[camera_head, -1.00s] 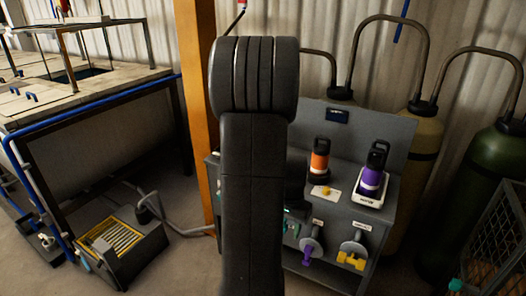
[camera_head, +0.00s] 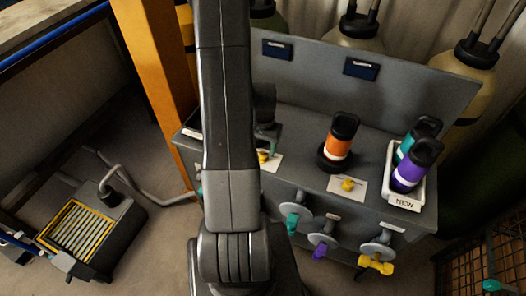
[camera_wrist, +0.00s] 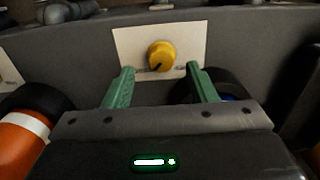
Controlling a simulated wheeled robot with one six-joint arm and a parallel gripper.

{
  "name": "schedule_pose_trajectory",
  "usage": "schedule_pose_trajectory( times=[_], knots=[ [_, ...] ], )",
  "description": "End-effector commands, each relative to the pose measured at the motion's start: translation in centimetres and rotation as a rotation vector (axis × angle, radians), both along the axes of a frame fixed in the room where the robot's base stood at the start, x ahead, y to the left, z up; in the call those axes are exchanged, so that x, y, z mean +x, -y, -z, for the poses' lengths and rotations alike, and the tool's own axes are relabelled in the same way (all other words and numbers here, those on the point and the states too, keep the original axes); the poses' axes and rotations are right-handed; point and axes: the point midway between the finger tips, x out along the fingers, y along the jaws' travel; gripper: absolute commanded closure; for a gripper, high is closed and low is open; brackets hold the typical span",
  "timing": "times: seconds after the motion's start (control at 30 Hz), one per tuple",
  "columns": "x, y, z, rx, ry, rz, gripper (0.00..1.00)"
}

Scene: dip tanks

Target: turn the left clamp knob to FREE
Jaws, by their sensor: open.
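The left clamp knob (camera_head: 263,156) is a small yellow knob on a pale plate at the bench's left, partly hidden by my arm. In the wrist view the yellow knob (camera_wrist: 161,52) stands on its cream plate (camera_wrist: 128,43), with a dark pointer mark toward the lower left. The plate's marking is too small to read. My gripper (camera_wrist: 160,70) is open, its two green fingers apart on either side just below the knob in the picture, with nothing between them. I cannot tell how far above the plate they are. In the head view my gripper (camera_head: 268,138) is over the left plate.
An orange bottle (camera_head: 339,137) stands right of the knob. A second yellow knob (camera_head: 348,184) is farther right, beside a tray (camera_head: 404,203) marked NEW with purple and teal bottles. Teal, purple and yellow valve handles line the bench front. An orange post (camera_head: 152,80) stands left.

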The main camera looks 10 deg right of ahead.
Motion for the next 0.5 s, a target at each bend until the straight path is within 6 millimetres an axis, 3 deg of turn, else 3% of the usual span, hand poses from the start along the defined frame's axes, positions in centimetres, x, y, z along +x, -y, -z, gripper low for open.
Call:
schedule_pose_trajectory(
  times=[0.2,0.5],
  knots=[
    [-0.1,0.0,2.6,0.0,-0.002,0.0,0.48],
    [0.0,0.0,4.0,0.0,0.0,0.0,0.48]
  ],
)
